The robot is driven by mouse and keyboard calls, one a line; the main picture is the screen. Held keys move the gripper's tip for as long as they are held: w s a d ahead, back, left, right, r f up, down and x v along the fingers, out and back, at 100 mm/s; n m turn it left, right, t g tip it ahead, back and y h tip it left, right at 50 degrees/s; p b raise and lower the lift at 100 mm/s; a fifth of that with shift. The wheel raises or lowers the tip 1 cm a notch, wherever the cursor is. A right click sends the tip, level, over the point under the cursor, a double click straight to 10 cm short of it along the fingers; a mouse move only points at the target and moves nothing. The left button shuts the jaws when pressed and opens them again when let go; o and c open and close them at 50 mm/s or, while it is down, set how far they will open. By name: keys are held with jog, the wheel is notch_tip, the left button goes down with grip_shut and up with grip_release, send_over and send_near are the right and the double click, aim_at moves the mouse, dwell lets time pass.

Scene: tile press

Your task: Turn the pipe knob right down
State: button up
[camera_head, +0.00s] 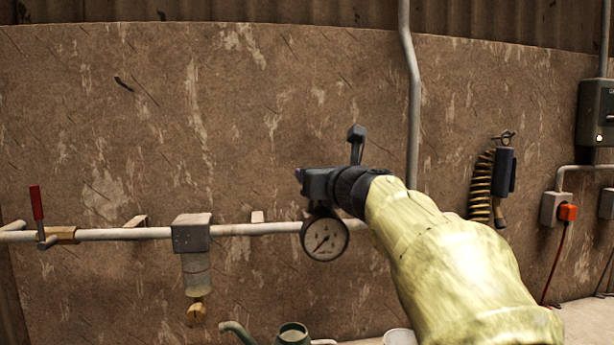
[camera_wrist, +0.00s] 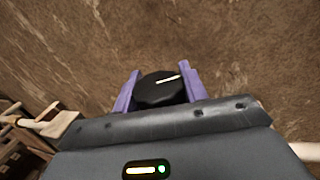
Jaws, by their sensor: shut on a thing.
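The pipe knob (camera_wrist: 160,92) is a round black knob with a pale pointer line on its face. In the wrist view the line points right and slightly up. My gripper (camera_wrist: 159,70) has a purple finger on each side of the knob and is shut on it. In the head view my gripper (camera_head: 318,184) is at the pipe, just above a round white-faced gauge (camera_head: 324,239). The knob is hidden behind my gripper there. The gauge's needle points to the lower left.
The pipe (camera_head: 257,229) runs along the wall, with a red-handled valve (camera_head: 37,204) at left and a filter bowl (camera_head: 196,270) nearer the gauge. A vertical conduit (camera_head: 413,120) and a coiled yellow hose (camera_head: 482,186) are to the right. A watering can (camera_head: 292,335) is below.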

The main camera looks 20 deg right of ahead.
jog(key=n+y, duration=0.1)
jog(key=y, duration=0.1)
jog(key=n+y+p, duration=0.1)
jog(key=n+y, duration=0.1)
jog(key=y, duration=0.1)
jog(key=shift+a+r+g, duration=0.1)
jog(key=shift+g, duration=0.2)
jog(key=n+g+y+p, duration=0.1)
jog(key=y, duration=0.1)
jog(key=n+y+p, duration=0.2)
jog(key=y, duration=0.1)
jog(key=shift+a+r+g, duration=0.15)
jog(key=shift+a+g, duration=0.05)
jog(key=shift+g, duration=0.2)
jog(key=n+g+y+p, duration=0.1)
jog(key=n+y+p, duration=0.1)
jog(key=n+g+y+p, duration=0.2)
jog(key=p, duration=0.1)
jog(key=shift+s+a+p, duration=0.2)
jog(key=shift+p, duration=0.15)
jog(key=shift+s+a+n+g+y+p, duration=0.1)
jog(key=shift+n+g+y+p, duration=0.75)
jog(key=shift+g+p, duration=0.25)
jog(key=shift+f, duration=0.25)
jog(key=o, duration=1)
jog(key=v, duration=0.7)
